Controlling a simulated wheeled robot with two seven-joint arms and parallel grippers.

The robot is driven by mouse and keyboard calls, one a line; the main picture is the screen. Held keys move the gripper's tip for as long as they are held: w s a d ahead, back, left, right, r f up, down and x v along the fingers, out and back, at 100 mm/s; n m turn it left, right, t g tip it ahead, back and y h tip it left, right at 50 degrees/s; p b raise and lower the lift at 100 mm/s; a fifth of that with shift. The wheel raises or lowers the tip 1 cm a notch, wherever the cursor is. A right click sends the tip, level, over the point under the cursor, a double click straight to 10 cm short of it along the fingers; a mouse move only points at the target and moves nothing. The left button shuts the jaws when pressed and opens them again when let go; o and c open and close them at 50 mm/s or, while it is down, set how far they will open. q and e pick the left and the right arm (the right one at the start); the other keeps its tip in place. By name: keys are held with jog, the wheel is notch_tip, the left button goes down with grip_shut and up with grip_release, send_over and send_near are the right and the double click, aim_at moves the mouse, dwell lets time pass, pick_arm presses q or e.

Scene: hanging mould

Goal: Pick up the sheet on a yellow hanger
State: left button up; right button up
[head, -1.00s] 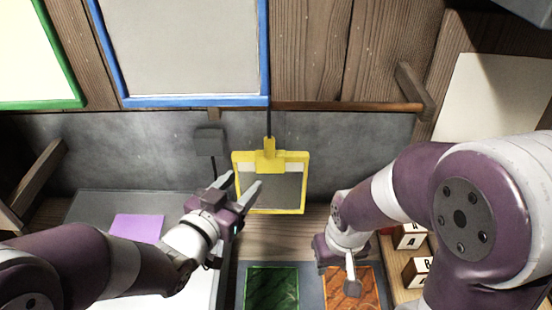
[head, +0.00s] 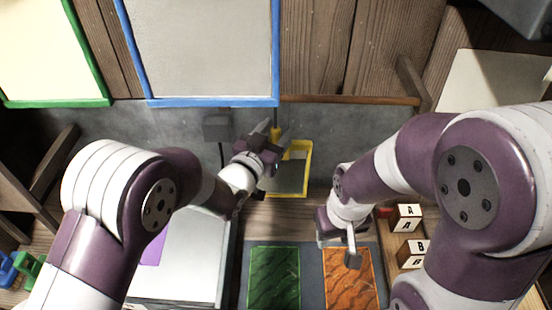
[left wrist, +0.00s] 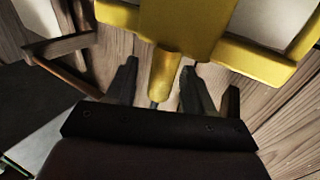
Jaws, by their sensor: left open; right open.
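The sheet (head: 290,178) is a grey panel in a yellow frame, hanging against the back wall from a yellow hanger (head: 302,150). My left gripper (head: 275,130) is in front of the hanger's upper part and hides some of it. In the left wrist view the yellow hanger (left wrist: 185,22) fills the top. Its narrow yellow stem (left wrist: 164,72) lies between the open fingers of my left gripper (left wrist: 160,88); I cannot tell whether they touch it. My right gripper (head: 340,245) is low over the mats, apart from the sheet, and looks empty.
A green mat (head: 274,278) and an orange mat (head: 349,278) lie in front on the table. Lettered blocks (head: 407,217) stand at the right. A white-topped box (head: 185,265) with a purple sheet (head: 153,250) is at the left. Blue-framed (head: 205,50) and green-framed panels (head: 45,50) are above.

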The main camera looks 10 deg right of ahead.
pick_arm(q)
jog(key=shift+s+a, duration=0.1)
jog(key=shift+s, duration=0.05)
grip_shut()
